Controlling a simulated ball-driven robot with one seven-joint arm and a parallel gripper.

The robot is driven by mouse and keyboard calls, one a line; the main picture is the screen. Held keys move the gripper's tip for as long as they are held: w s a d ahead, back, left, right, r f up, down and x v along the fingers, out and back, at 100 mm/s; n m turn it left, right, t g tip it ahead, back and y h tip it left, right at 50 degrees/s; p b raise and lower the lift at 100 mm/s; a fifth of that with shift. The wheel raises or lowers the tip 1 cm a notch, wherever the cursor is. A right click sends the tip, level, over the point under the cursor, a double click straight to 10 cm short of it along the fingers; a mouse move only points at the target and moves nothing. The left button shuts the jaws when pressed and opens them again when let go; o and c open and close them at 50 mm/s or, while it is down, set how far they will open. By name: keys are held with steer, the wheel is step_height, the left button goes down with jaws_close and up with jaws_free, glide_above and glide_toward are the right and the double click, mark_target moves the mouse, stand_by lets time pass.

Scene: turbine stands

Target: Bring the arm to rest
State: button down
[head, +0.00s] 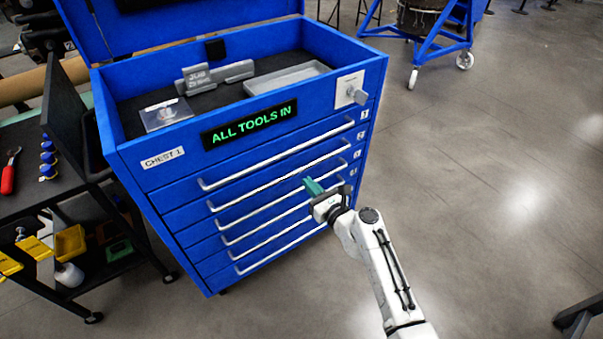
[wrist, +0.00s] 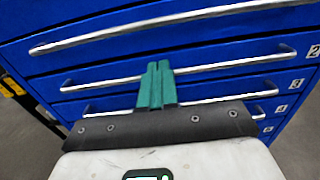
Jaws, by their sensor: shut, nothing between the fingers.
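My gripper (head: 313,186) is at the end of my white arm, in front of the right half of the blue tool chest (head: 145,185) in the head view. Its green fingers are together with nothing between them. In the wrist view my gripper (wrist: 157,70) points at the drawer fronts, and its fingertips overlap a drawer handle (wrist: 215,67) in the picture. I cannot tell whether they touch it. All the drawers look shut.
The chest lid is up, and its display (head: 249,124) reads "ALL TOOLS IN". A black workbench (head: 45,190) with a red-handled tool (head: 8,178) and yellow bins stands at left. A blue wheeled stand (head: 440,45) is behind.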

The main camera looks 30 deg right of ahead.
steer(key=shift+s, duration=0.2)
steer(key=s+a+f+n+g+y, duration=0.3)
steer(key=s+a+n+g, duration=0.2)
steer(key=s+n, duration=0.5)
steer(key=s+a+f+n+g+y, duration=0.3)
steer(key=s+a+n, duration=0.4)
steer(key=n, duration=0.6)
steer(key=s+d+r+n+g+h, duration=0.1)
steer(key=s+d+n+g+h, duration=0.1)
steer(key=s, duration=0.5)
steer(key=s+d+r+n+g+h, duration=0.1)
steer(key=s+d+n+g+h, duration=0.2)
steer(key=s+n, duration=0.3)
steer(key=s+d+r+n+g+h, duration=0.2)
steer(key=s+d+n+g, duration=0.1)
steer(key=s, duration=0.7)
steer(key=shift+s+d+n+g+h, duration=0.2)
steer(key=shift+d+n+g+h, duration=0.2)
steer(key=shift+d+g, duration=0.1)
